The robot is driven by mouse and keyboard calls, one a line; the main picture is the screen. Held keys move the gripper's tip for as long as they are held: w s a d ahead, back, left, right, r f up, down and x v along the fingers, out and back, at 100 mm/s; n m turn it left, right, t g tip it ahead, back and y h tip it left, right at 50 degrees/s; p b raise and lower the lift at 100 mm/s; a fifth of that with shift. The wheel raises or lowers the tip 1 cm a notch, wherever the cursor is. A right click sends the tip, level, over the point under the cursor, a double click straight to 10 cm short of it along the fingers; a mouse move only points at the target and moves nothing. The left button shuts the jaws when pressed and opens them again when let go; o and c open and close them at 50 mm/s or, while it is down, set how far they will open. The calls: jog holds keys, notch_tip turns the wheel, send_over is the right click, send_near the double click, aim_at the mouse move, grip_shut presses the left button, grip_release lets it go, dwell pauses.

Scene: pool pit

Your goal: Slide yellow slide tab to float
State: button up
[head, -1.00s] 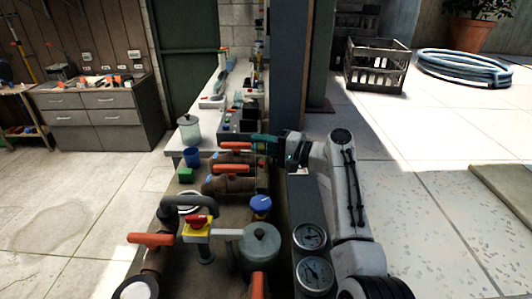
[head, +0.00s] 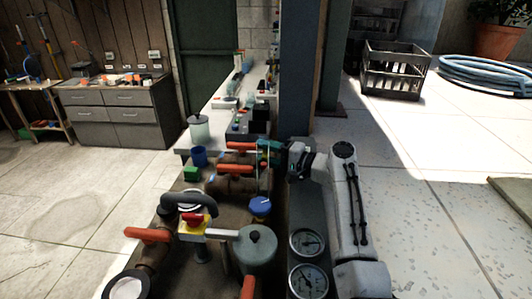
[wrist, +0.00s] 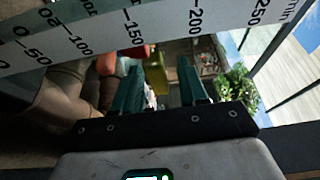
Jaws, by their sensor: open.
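The yellow slide tab (wrist: 157,76) shows in the wrist view between the two teal fingers of my gripper (wrist: 160,88). The fingers are apart, with a visible gap to each side of the tab. A pale scale plate (wrist: 165,25) marked from 0 to 250 crosses the wrist view just beyond the fingertips. A red part (wrist: 128,58) shows left of the tab; I cannot tell whether it is the float or a valve handle. In the head view my gripper (head: 264,153) is beside the red handles over the pipe bench, and the tab cannot be made out.
Red-handled valves (head: 236,169), a blue knob (head: 260,206), a grey canister (head: 256,250) and gauges (head: 307,242) crowd the bench near my arm. A dark post (head: 296,70) stands behind the gripper.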

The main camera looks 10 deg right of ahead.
jog(key=shift+s+d, duration=0.1)
jog(key=p+v, duration=0.4)
jog(key=v, duration=0.6)
jog(key=shift+s+d, duration=0.15)
jog(key=shift+s, duration=0.05)
jog(key=shift+s+f, duration=0.1)
